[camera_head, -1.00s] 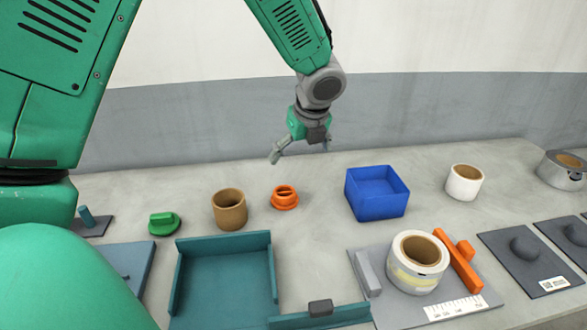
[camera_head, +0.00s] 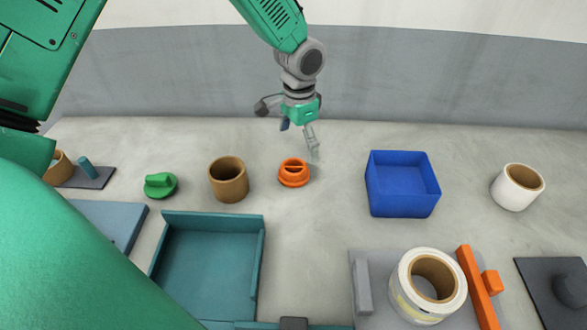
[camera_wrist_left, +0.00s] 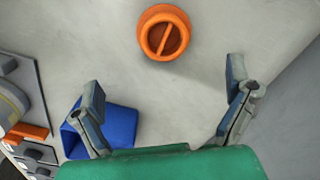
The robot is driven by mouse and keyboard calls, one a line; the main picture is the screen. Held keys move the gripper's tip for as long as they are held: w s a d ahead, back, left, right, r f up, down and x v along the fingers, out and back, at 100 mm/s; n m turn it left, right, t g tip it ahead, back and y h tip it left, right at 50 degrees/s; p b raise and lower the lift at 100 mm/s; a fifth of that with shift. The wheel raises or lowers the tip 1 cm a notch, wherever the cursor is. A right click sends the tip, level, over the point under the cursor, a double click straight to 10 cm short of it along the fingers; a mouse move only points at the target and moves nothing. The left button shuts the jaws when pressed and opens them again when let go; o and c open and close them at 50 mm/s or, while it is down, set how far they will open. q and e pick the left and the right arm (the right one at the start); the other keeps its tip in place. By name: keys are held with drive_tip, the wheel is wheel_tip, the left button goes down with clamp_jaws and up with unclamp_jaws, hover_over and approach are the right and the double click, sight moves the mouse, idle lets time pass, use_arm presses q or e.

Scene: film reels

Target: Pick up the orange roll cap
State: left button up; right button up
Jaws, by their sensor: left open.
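The orange roll cap (camera_head: 293,173) is a round cap with a raised bar across its top. It sits on the grey table between the brown cardboard ring (camera_head: 228,180) and the blue bin (camera_head: 402,184). In the left wrist view the cap (camera_wrist_left: 165,32) shows whole at the top, untouched. My left gripper (camera_head: 299,138) hangs above and behind the cap, with its fingers apart and nothing between them. In the left wrist view, its fingertips (camera_wrist_left: 164,88) lie to either side below the cap. My right gripper does not show.
A green cap (camera_head: 160,185) lies left of the cardboard ring. A teal tray (camera_head: 165,255) stands in front. A white roll (camera_head: 517,187) is right of the bin, and a tape roll (camera_head: 405,290) stands on a grey plate. Table around the orange cap is clear.

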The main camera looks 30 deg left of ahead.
sight(294, 165)
use_arm(q)
drive_tip(key=f, duration=0.4)
drive_tip(key=shift+w+a+f, duration=0.15)
drive_tip(key=shift+a+f, duration=0.05)
drive_tip(key=shift+a, duration=0.15)
drive_tip(key=shift+a+f, duration=0.4)
drive_tip(key=shift+f, duration=0.1)
drive_tip(key=f, duration=0.3)
drive_tip(key=shift+s+d+f+p, duration=0.15)
drive_tip(key=shift+s+f+p, duration=0.05)
drive_tip(key=shift+f+p, duration=0.15)
drive_tip(key=shift+w+d+f, duration=0.1)
drive_tip(key=shift+d+f, duration=0.2)
drive_tip(key=shift+f, duration=0.1)
drive_tip(key=shift+r, duration=0.1)
drive_tip(key=shift+a, duration=0.15)
drive_tip(key=c, duration=1.3)
drive_tip(key=shift+a, duration=0.2)
drive_tip(key=shift+c, duration=0.5)
